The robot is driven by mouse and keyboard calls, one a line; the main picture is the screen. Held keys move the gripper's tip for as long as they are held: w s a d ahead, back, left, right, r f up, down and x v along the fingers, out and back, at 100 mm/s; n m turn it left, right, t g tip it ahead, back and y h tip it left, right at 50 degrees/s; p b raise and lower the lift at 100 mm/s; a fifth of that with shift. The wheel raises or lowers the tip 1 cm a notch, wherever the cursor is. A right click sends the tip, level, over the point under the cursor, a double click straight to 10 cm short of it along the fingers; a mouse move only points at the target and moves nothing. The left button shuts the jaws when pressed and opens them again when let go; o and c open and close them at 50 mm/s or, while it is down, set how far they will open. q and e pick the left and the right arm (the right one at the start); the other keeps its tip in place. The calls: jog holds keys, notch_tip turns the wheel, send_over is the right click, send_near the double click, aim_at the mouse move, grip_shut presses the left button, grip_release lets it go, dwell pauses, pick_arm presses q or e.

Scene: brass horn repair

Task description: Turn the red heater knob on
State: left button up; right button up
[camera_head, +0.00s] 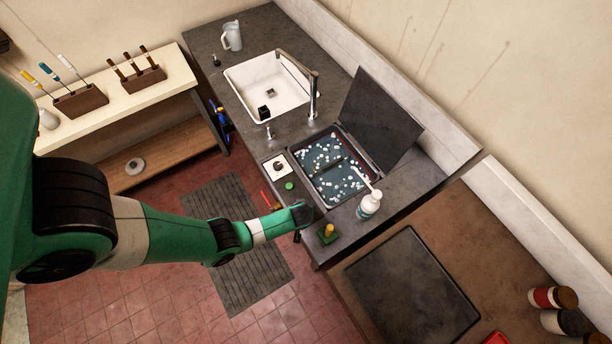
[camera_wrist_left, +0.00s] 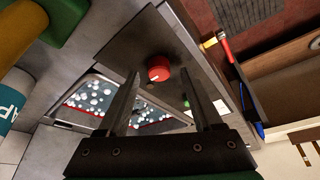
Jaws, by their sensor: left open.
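I cannot tell whether either finger touches the knob. In the head view the left gripper (camera_head: 302,214) is at the counter's front edge, and the knob is hidden there. My right gripper is not in view.
A tank (camera_head: 328,165) of bluish liquid with white foam stands behind, its dark lid (camera_head: 380,120) raised. A green button (camera_head: 289,186) lies left.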

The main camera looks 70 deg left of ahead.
pick_arm(q)
jog(key=shift+w+a+f+b, duration=0.1)
jog(key=shift+a+f+b, duration=0.2)
jog(key=shift+f, duration=0.4)
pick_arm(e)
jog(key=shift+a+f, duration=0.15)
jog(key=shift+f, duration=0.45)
pick_arm(q)
jog(key=shift+d+r, duration=0.1)
jog(key=shift+c, duration=0.2)
grip_shut()
